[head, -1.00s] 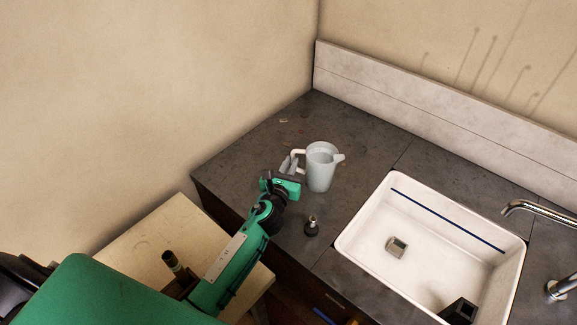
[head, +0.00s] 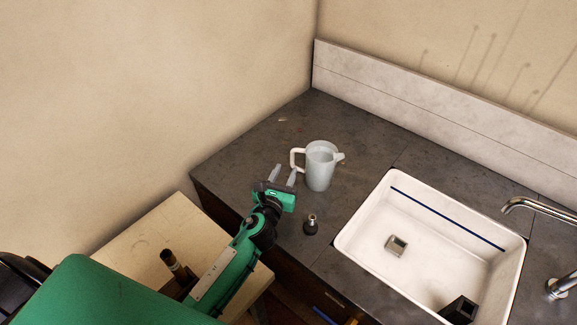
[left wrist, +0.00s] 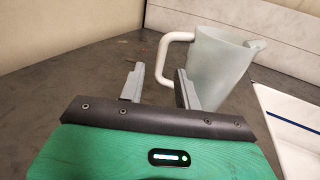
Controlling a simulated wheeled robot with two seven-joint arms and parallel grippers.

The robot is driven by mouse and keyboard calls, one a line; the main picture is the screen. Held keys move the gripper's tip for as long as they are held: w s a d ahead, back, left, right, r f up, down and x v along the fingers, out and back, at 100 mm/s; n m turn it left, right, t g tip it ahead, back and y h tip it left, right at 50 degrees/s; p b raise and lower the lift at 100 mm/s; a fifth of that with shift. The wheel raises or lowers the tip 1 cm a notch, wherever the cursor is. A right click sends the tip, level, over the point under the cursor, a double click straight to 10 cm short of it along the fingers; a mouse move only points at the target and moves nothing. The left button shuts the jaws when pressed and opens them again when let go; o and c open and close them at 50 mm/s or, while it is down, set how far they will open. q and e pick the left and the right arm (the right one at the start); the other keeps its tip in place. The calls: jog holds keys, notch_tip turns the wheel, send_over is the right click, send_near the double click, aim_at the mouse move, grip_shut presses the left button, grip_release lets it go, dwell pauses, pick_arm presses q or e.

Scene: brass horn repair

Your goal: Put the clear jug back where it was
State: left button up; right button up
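The clear jug (head: 320,168) stands upright on the dark counter, left of the sink. Its white handle (head: 297,158) points left, and its spout points right. The jug also shows in the left wrist view (left wrist: 222,68), just beyond and right of my fingers. My left gripper (head: 284,174) is open and empty, with its fingers apart from the handle. In the left wrist view the left gripper (left wrist: 158,88) has a clear gap between its two grey fingers. My right gripper is not in view.
A white sink (head: 420,265) holds a small metal drain piece (head: 397,246) and a black block (head: 459,310). A small dark-based fitting (head: 311,225) stands on the counter (head: 255,150) near its front edge. A pale table (head: 140,235) and a tap (head: 535,208) flank these.

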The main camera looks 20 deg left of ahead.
pick_arm(q)
jog(key=s+b, duration=0.1)
jog(key=s, duration=0.5)
jog(key=shift+s+d, duration=0.1)
jog(key=shift+d, duration=0.05)
jog(key=shift+s, duration=0.7)
